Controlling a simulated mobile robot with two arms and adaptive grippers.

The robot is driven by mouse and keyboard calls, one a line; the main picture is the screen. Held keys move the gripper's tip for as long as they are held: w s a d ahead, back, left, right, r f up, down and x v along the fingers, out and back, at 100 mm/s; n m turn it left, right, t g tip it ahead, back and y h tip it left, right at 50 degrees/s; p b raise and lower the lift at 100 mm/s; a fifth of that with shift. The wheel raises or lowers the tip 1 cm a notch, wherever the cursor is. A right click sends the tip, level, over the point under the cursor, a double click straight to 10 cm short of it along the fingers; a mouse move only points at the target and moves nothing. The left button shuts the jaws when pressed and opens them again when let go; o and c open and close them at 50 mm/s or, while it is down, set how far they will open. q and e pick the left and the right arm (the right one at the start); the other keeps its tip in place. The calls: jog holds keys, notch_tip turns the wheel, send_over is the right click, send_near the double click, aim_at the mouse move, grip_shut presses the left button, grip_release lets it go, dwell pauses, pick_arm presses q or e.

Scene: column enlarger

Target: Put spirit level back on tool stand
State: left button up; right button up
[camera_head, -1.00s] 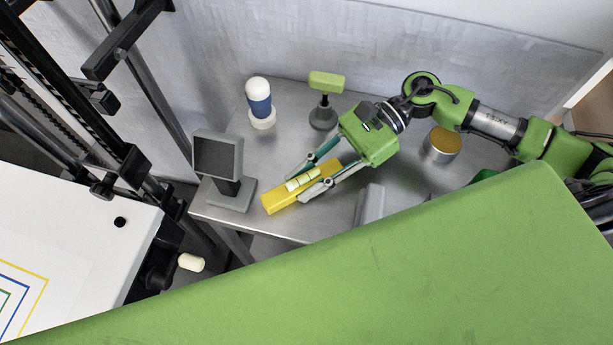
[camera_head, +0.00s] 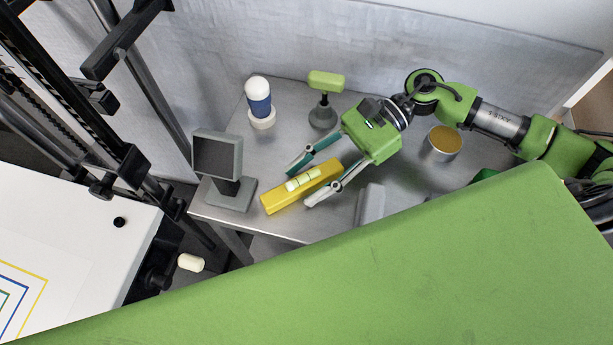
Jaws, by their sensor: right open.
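The yellow spirit level (camera_head: 275,202) with pale vials lies slantwise on the grey metal top of what looks like the tool stand (camera_head: 285,226), near its front edge. My right gripper (camera_head: 306,182) is open, with one finger on each side of the level. Gaps show between the fingers and the level, and its right end is close to the palm. My left gripper is not in view.
A grey device with a dark panel (camera_head: 217,155) stands left of the level. Behind are a blue-and-white bottle (camera_head: 259,103) and a green-topped stand (camera_head: 323,112). A round tin (camera_head: 443,141) and a grey block (camera_head: 370,203) are to the right.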

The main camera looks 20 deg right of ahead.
aim_at(319, 171)
jog(key=shift+b+v, duration=0.5)
jog(key=shift+v, duration=1.2)
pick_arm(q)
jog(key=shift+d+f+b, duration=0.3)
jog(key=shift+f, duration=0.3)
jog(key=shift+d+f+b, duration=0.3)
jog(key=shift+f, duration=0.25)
pick_arm(e)
jog(key=shift+v, duration=2)
